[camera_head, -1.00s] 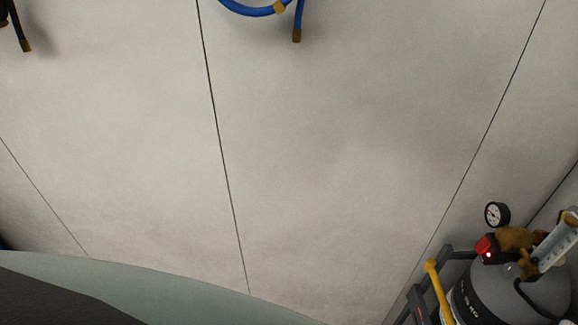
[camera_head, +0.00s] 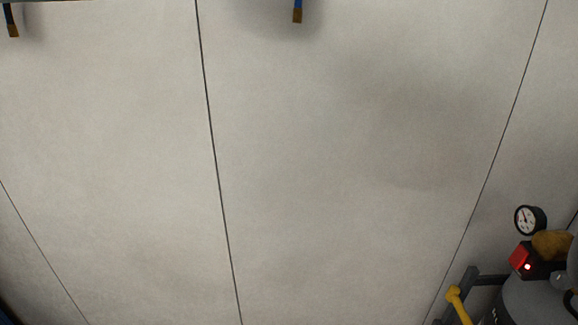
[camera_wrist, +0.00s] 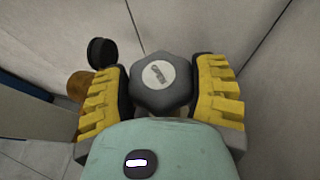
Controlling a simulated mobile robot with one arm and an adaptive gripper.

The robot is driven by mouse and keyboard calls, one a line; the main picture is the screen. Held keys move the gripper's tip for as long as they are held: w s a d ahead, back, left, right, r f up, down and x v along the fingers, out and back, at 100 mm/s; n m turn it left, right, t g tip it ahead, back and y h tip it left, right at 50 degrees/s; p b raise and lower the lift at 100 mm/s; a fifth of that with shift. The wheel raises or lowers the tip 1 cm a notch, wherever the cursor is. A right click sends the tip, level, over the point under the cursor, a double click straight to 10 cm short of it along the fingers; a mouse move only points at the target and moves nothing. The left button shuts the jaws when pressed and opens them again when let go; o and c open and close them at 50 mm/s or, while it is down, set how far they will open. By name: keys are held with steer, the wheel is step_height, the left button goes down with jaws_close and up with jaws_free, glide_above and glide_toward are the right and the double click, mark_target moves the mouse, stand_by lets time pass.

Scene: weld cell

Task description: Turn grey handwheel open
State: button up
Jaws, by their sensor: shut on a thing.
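The grey handwheel (camera_wrist: 162,84) shows in the wrist view, with a light round cap and a dark mark on its top. My gripper (camera_wrist: 162,92) has its yellow-padded fingers on both sides of it and is shut on its rim. In the head view the grey gas cylinder (camera_head: 530,303) stands at the lower right, cut off by the frame edge. A brass valve body (camera_head: 552,245) sits on top of it.
A round gauge (camera_head: 529,220) and a red box with a lit lamp (camera_head: 522,259) sit beside the valve. A yellow bar (camera_head: 458,304) and a dark frame (camera_head: 470,285) stand left of the cylinder. Pale wall panels (camera_head: 330,160) fill the rest.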

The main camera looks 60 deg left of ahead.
steer(key=shift+a+n+g+b, duration=0.1)
steer(key=shift+n+g+b, duration=0.35)
steer(key=shift+b, duration=1.5)
steer(key=o, duration=1.2)
step_height(320, 180, up, 10)
steer(key=shift+f, duration=0.1)
